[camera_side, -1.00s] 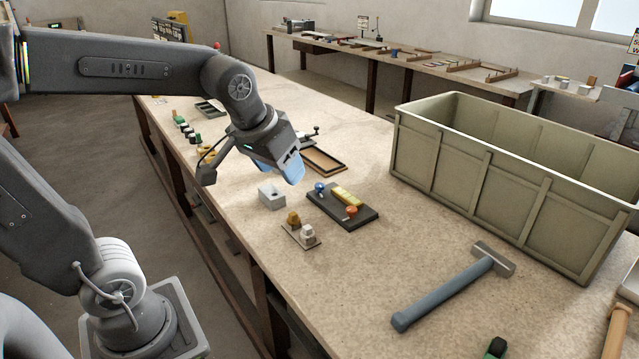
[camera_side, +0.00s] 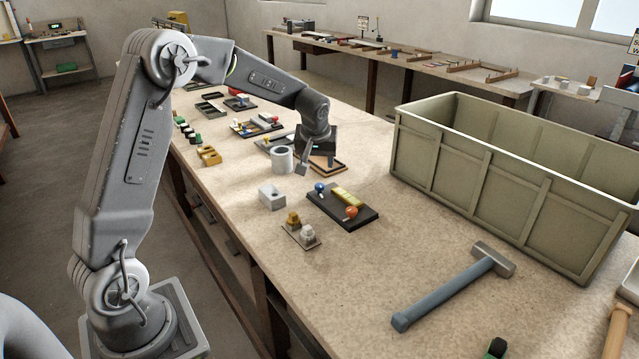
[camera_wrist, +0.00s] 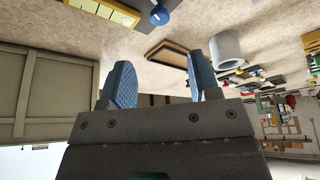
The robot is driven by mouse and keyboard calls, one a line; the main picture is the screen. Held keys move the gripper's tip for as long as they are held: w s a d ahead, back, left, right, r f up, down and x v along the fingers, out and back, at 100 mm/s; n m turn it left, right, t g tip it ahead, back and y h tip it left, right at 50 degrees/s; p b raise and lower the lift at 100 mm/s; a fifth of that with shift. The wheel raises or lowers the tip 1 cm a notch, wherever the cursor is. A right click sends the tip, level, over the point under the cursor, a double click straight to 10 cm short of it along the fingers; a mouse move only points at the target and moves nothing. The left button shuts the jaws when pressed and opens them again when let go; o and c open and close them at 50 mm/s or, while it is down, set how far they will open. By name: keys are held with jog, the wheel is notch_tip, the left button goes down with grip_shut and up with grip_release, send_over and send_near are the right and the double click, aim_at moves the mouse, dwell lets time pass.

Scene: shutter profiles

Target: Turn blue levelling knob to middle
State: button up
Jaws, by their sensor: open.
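The blue levelling knob (camera_side: 319,187) is a small blue ball at the far left corner of a dark base plate that also carries a yellow block (camera_side: 347,196) and an orange knob (camera_side: 351,212). In the wrist view the blue knob (camera_wrist: 160,15) shows at the top edge, beside the yellow block (camera_wrist: 105,10). My gripper (camera_side: 328,162) is beyond the plate, above the wooden-rimmed tray, apart from the knob. In the wrist view its two blue fingers (camera_wrist: 160,85) stand apart with nothing between them.
A white-grey cylinder (camera_side: 282,159) stands left of my gripper, and a grey block with a hole (camera_side: 271,196) stands left of the plate. A wooden-rimmed tray (camera_side: 340,169) lies under my gripper. A large green crate (camera_side: 500,185) stands at right. A hammer (camera_side: 452,288) lies in front.

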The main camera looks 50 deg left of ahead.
aim_at(319, 185)
jog(key=x, duration=1)
jog(key=shift+f, duration=0.25)
jog(key=shift+c, duration=0.4)
jog(key=c, duration=0.8)
jog(key=shift+m, duration=0.4)
jog(key=m+h, duration=0.1)
jog(key=m, duration=0.1)
jog(key=shift+s+a+m+t, duration=0.1)
jog(key=shift+m+t, duration=0.2)
jog(key=shift+m, duration=0.1)
jog(key=m, duration=0.2)
jog(key=m+h, duration=0.1)
jog(key=shift+m+t+h, duration=0.3)
jog(key=shift+m, duration=0.1)
jog(key=m+h, duration=0.1)
jog(key=m, duration=0.2)
jog(key=m+h, duration=0.1)
jog(key=m, duration=0.2)
jog(key=shift+a, duration=0.2)
jog(key=shift+m+h, duration=0.3)
jog(key=shift+m, duration=0.1)
